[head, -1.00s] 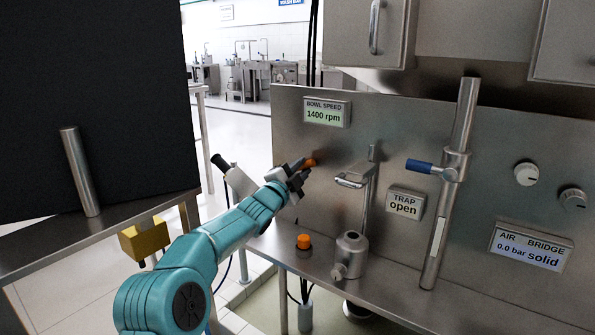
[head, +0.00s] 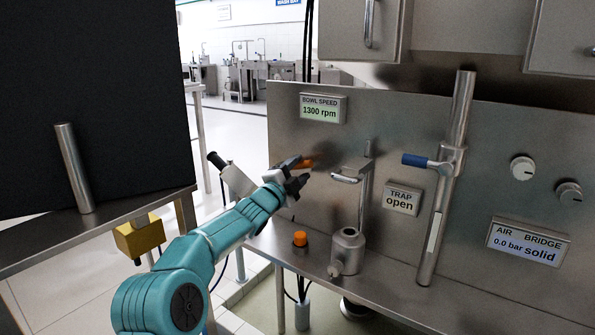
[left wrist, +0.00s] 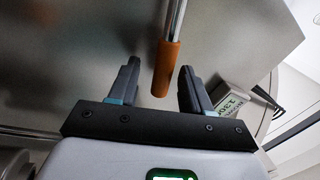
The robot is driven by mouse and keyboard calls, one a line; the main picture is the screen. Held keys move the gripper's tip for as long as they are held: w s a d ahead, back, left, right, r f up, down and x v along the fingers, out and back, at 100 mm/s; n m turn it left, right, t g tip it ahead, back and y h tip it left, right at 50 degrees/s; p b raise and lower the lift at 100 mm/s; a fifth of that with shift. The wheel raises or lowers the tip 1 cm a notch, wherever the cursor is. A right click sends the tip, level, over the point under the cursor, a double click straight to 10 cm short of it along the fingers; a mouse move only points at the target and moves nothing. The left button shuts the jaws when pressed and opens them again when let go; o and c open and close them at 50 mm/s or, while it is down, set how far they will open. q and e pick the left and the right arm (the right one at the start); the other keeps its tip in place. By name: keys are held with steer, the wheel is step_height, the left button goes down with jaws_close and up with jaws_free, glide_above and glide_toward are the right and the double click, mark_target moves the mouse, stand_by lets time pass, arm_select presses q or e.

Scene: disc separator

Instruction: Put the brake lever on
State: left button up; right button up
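The brake lever shows as an orange grip (head: 306,164) on the left part of the steel panel, just beyond my left gripper (head: 293,174). In the left wrist view the orange grip (left wrist: 165,70) hangs from a bare metal rod, between the two dark fingers of my left gripper (left wrist: 158,78). The fingers are apart, with a gap on both sides of the grip in that picture. The lever's pivot is hidden. The bowl speed display (head: 323,107) above reads 1300 rpm. My right gripper is in neither view.
Farther right is a blue-handled pipe valve (head: 418,160). A black-gripped handle (head: 217,161) is left of the gripper.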

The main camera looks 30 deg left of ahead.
arm_select(q)
steer(key=shift+r, duration=0.15)
steer(key=shift+s, duration=0.1)
steer(key=shift+s, duration=0.2)
steer(key=s+f, duration=0.3)
steer(key=s, duration=1.2)
steer(key=shift+s+b, duration=0.3)
steer(key=shift+b, duration=0.05)
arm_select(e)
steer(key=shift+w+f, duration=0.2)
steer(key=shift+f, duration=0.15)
arm_select(q)
steer(key=shift+s+a, duration=0.1)
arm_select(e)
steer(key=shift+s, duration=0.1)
